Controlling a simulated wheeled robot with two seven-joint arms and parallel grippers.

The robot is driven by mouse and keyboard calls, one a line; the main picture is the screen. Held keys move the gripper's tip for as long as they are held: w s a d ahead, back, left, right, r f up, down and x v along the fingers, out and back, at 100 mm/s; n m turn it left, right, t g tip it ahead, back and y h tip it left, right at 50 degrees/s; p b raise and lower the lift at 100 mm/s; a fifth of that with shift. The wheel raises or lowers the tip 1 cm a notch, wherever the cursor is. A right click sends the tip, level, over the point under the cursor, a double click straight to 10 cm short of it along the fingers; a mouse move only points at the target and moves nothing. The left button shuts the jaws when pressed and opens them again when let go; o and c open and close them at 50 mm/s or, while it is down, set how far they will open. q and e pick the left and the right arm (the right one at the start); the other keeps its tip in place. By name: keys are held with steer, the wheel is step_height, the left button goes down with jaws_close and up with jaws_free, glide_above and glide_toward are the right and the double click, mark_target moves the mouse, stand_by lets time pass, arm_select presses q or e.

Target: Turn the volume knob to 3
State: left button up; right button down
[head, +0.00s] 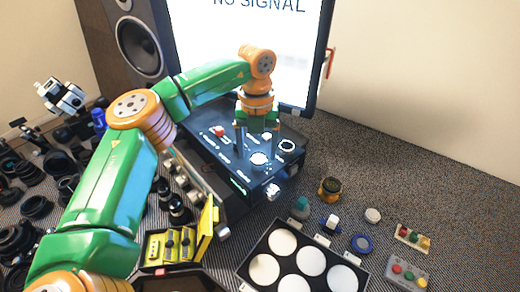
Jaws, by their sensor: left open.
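A dark control box (210,147) with several controls and small labels on its top stands below the screen. A round white-lit control (259,159) and a ringed dial (287,146) show on it. I cannot tell for sure which one is the volume knob, and no numbers are readable. My left gripper (257,143) points down over the box, open, with its fingers apart just behind the white-lit control. Whether a finger touches a control cannot be told. Part of the panel is hidden behind the gripper. My right gripper is not in view.
A large screen (240,30) reading "NO SIGNAL" and a speaker (137,45) stand behind. Many dark lenses (37,207) crowd the left. A yellow case (207,232), a tray with white discs (245,272) and small button boxes (407,271) lie in front. The right side is mostly clear.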

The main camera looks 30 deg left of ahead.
arm_select(q)
steer(key=shift+a+f, duration=0.1)
steer(key=shift+f, duration=0.75)
steer(key=shift+w+f, duration=0.25)
steer(key=shift+w, duration=0.25)
steer(key=shift+s+r, duration=0.1)
steer(key=shift+s, duration=0.1)
jaws_close()
